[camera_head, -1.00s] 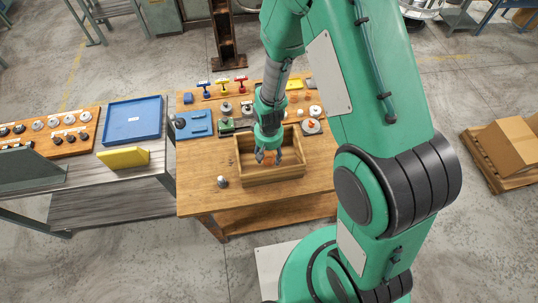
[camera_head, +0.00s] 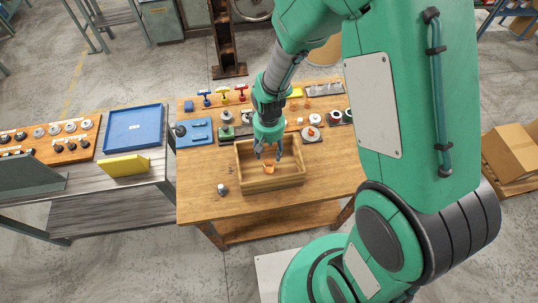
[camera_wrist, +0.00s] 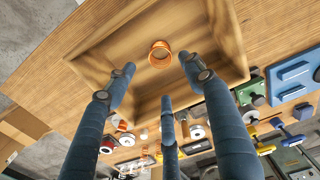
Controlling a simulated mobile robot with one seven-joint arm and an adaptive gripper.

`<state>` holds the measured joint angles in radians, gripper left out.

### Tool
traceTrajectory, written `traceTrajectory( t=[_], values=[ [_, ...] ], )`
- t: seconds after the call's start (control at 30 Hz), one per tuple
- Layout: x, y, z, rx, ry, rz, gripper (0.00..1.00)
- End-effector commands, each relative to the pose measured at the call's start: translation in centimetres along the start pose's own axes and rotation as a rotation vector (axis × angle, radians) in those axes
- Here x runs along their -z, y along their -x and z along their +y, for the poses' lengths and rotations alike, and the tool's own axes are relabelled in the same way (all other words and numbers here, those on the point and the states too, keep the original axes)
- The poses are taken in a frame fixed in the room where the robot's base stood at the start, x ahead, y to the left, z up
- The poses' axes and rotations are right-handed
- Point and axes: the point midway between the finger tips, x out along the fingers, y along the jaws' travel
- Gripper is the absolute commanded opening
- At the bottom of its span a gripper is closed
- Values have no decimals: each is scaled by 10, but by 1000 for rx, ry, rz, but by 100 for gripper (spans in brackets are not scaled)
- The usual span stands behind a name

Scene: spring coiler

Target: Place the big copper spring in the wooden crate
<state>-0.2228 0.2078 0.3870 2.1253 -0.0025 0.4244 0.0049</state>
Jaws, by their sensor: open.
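The big copper spring (camera_head: 269,167) lies inside the wooden crate (camera_head: 290,183), on its floor; it also shows in the wrist view as a copper ring (camera_wrist: 160,54). The wooden crate also shows in the wrist view (camera_wrist: 110,27) and is otherwise empty. My gripper (camera_head: 268,153) is over the crate, above the spring and apart from it. In the wrist view my gripper (camera_wrist: 158,85) has its fingers spread, with nothing between them.
Behind the crate are blue, yellow and red clamp-like items (camera_head: 223,93), a blue plate (camera_head: 195,131) and several small parts. A small metal piece (camera_head: 222,189) lies left of the crate. A blue tray (camera_head: 135,129) and a yellow block (camera_head: 124,165) are on the left bench.

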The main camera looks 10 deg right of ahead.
Motion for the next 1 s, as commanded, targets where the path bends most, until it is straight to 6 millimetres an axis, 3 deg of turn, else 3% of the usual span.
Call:
traceTrajectory(
  t=[0.3,1.0],
  values=[
    [0,21,0,0,0,1,53],
    [0,22,0,0,0,0,53]
  ],
)
